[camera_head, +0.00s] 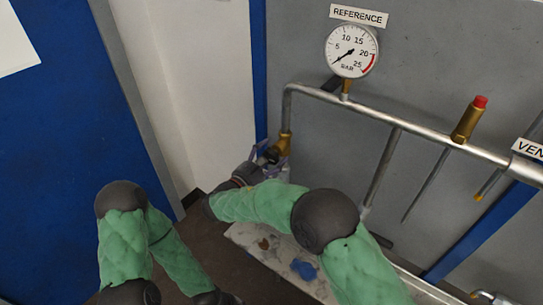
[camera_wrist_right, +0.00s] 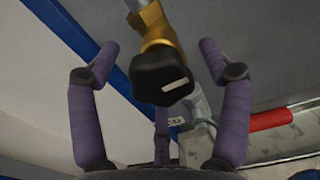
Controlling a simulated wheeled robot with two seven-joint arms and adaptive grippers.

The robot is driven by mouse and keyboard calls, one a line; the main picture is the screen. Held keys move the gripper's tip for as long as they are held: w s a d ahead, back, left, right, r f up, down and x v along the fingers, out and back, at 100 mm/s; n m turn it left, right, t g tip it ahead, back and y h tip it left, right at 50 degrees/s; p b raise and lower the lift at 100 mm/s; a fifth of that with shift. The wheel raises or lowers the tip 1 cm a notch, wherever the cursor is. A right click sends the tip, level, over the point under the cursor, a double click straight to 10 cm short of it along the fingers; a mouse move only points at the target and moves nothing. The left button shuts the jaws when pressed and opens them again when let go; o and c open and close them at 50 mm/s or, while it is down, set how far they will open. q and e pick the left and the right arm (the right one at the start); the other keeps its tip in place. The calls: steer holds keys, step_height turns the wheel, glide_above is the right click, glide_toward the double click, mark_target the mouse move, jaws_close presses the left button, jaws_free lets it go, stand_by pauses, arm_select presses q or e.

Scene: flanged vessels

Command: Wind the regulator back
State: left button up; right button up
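The regulator (camera_head: 285,145) is a brass body at the lower left end of the grey pipe. Its black knob (camera_wrist_right: 162,74) with a pale mark faces my right gripper in the right wrist view, with brass (camera_wrist_right: 157,28) behind it. My right gripper (camera_head: 264,155) is at the regulator, its purple fingers open. In the wrist view its fingertips (camera_wrist_right: 159,48) stand on both sides of the knob, apart from it, with a third finger below. The REFERENCE gauge (camera_head: 350,51) has its needle pointing lower left, below the 5 mark. My left gripper is out of view.
A brass valve with a red cap (camera_head: 467,120) sits on the pipe (camera_head: 395,122) to the right. A partly cut-off label (camera_head: 530,149) is at the right edge. A blue post and pale wall stand left of the panel (camera_head: 430,60). A stained pale surface (camera_head: 285,262) lies below.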

steer(key=c, duration=1.2)
steer(key=shift+r+n+p, duration=0.1)
steer(key=shift+n+p, duration=0.3)
steer(key=shift+p, duration=0.3)
steer(key=n+p, duration=0.6)
steer(key=p, duration=0.2)
steer(key=shift+n, duration=0.3)
steer(key=n+p, duration=0.3)
steer(key=n, duration=0.1)
steer(key=shift+n, duration=0.3)
steer(key=shift+n+p, duration=0.9)
steer(key=shift+n, duration=0.3)
steer(key=shift+n+p, duration=0.6)
steer(key=shift+n, duration=0.7)
